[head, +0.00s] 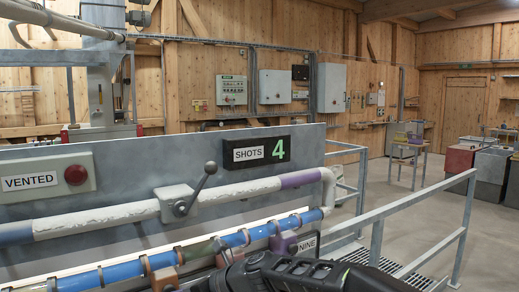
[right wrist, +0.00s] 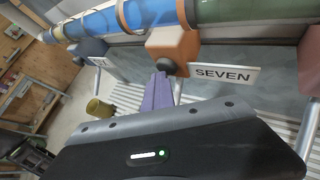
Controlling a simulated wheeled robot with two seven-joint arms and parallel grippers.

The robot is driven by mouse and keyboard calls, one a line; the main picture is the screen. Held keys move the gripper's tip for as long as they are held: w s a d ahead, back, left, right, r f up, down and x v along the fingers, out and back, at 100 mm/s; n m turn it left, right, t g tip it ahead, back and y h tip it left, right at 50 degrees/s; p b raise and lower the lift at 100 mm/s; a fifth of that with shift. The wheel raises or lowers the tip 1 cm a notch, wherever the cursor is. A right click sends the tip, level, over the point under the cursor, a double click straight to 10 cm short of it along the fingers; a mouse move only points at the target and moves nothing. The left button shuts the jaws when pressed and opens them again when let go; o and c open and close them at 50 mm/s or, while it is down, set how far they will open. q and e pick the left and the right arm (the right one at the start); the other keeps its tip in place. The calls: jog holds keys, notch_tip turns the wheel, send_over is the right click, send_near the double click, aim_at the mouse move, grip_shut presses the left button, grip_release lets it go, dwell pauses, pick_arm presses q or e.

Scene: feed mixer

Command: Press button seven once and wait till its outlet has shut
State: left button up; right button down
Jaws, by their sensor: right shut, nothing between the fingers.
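In the right wrist view, the SEVEN label (right wrist: 223,74) sits beside an orange block (right wrist: 172,43) under the blue pipe. A dark round button (right wrist: 168,68) shows on the block's lower face. My right gripper (right wrist: 160,77) is shut and empty, its purple fingers pointing up at the button with the tips right by it. I cannot tell whether they touch it. No open or shut outlet can be made out. In the head view, my right arm covers the bottom middle, hiding its gripper and the SEVEN label. My left gripper is not in view.
The SHOTS display (head: 256,151) reads 4. A VENTED label stands beside a red lamp (head: 75,175). A lever (head: 195,190) sits on the white pipe. The NINE label (head: 304,245) is at right. Railings (head: 420,215) stand right.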

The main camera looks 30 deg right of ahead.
jog(key=shift+s+r, duration=0.1)
jog(key=shift+s, duration=0.05)
dwell(0.8)
jog(key=s+b, duration=0.1)
jog(key=s, duration=0.4)
jog(key=shift+s+d, duration=0.15)
jog(key=shift+s, duration=0.25)
dwell(0.6)
